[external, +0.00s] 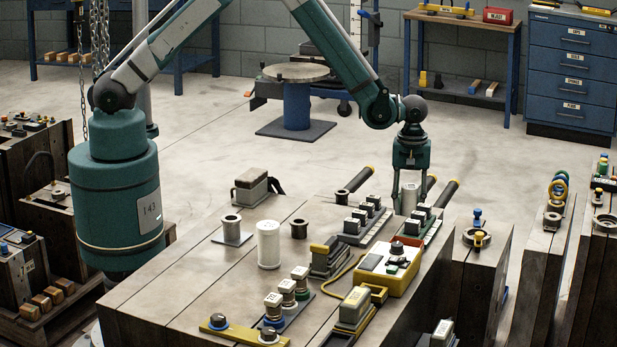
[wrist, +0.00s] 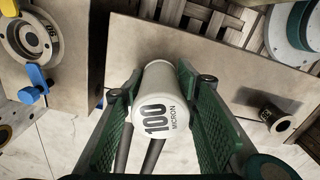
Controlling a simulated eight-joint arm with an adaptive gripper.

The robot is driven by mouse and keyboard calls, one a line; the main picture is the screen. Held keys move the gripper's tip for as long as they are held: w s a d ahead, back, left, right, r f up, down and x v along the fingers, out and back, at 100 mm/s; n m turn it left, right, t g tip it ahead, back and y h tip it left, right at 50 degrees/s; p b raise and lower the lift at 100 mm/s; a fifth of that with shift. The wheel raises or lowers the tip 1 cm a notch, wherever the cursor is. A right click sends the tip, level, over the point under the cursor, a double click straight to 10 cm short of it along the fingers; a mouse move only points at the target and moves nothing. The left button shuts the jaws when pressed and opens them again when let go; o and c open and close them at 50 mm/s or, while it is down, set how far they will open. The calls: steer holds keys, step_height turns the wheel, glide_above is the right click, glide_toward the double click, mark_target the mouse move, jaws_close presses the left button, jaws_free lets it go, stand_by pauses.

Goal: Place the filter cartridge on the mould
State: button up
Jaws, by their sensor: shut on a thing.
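My gripper (external: 409,205) is shut on a white filter cartridge (external: 410,197), held upright near the back right edge of the large central mould (external: 190,268). In the wrist view the cartridge (wrist: 165,113) reads "100 MICRON" and sits between the two green finger pads, with my gripper (wrist: 160,88) around it. Pale floor and part of a flat tan block face show around it there. I cannot tell whether its lower end touches anything. A second white cylinder (external: 268,245) stands upright on the mould's left part.
Dark rods (external: 440,195) project at the back right edge. More mould blocks (external: 478,265) stand to the right.

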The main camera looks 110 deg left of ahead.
mark_target(410, 186)
steer(key=shift+f, duration=0.15)
steer(key=o, duration=0.9)
step_height(410, 186, up, 12)
steer(key=shift+r+p, duration=0.2)
steer(key=shift+p, duration=1.05)
